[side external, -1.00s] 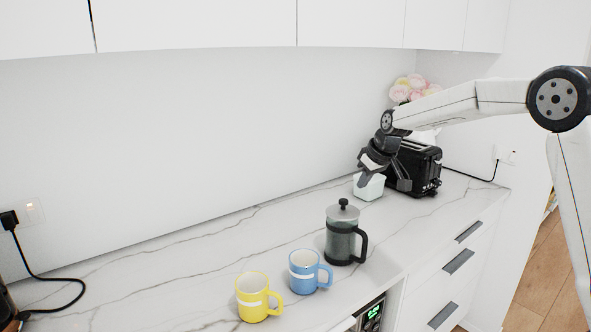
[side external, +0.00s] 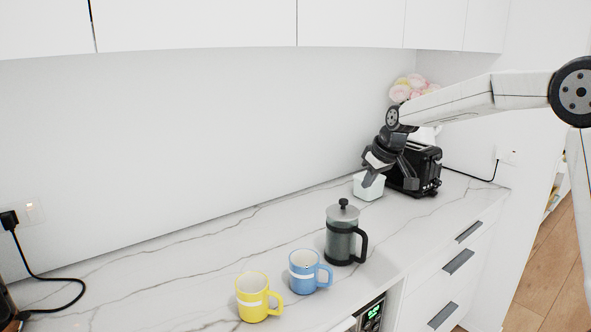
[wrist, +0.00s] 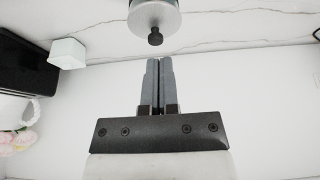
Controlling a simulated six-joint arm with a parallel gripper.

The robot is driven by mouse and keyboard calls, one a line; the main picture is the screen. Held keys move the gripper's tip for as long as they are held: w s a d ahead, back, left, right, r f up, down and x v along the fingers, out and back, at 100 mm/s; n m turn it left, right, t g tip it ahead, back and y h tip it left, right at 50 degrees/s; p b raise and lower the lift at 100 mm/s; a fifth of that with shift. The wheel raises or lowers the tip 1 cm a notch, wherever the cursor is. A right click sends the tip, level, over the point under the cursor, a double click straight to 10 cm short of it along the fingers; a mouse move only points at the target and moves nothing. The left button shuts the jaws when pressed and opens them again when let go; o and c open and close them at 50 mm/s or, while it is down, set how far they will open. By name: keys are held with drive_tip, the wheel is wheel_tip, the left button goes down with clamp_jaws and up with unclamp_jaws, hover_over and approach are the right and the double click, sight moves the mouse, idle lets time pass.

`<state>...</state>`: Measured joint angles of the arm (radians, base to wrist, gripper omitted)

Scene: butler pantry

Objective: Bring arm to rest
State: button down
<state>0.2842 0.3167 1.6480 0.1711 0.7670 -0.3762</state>
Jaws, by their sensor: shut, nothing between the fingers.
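My gripper (side external: 371,180) hangs over the far end of the counter, in front of the black toaster and partly across the white square container in the side view. In the wrist view my gripper (wrist: 159,62) has its two grey fingers side by side, shut and empty. Beyond the fingertips is the French press (wrist: 155,16), apart from them. My arm reaches in from the right, raised above the counter.
The black toaster (side external: 427,170) and white square container (side external: 368,189) stand close to my gripper, with pink flowers (side external: 408,88) behind. The French press (side external: 340,236), blue mug (side external: 304,271) and yellow mug (side external: 252,298) stand nearer the front. The left counter (side external: 150,270) is largely clear.

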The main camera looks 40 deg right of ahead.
drive_tip(key=s+a+f+g, duration=0.1)
drive_tip(key=s+a+f, duration=0.5)
drive_tip(key=s, duration=0.5)
drive_tip(key=s+a+f+g, duration=0.1)
drive_tip(key=s+a+f, duration=0.5)
drive_tip(key=s+f, duration=0.3)
drive_tip(key=s, duration=0.3)
drive_tip(key=shift+a+f, duration=0.15)
drive_tip(key=shift+a, duration=0.2)
